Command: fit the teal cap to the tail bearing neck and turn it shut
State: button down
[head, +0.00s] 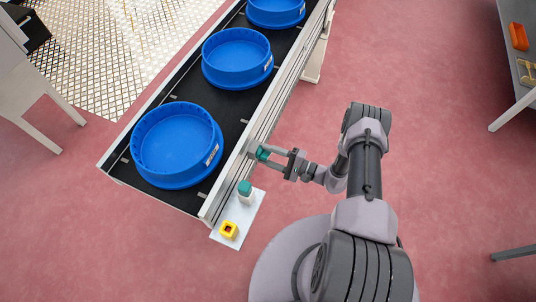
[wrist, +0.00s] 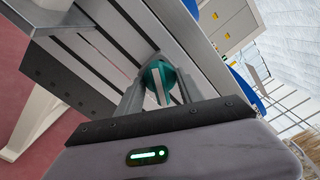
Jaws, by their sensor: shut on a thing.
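My gripper (head: 267,157) is shut on the teal cap (head: 262,154), close against the outer side rail of the conveyor near its front end. In the wrist view the teal cap (wrist: 157,76) shows between my two fingers, with a pale bar across its face. The conveyor's slotted side lies right behind it. The tail bearing neck is hidden behind the cap, so I cannot tell whether the cap is seated on it.
Blue round tubs (head: 176,145) stand on the black belt (head: 139,181).

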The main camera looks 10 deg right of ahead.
jog(key=shift+m+b, duration=0.6)
jog(key=shift+m, duration=0.9)
jog(key=shift+f+m+b, duration=0.1)
jog(key=shift+m+b, duration=0.3)
jog(key=shift+m, duration=1.1)
jog(key=shift+b, duration=0.3)
jog(key=shift+m+b, duration=0.5)
jog(key=shift+m, duration=1)
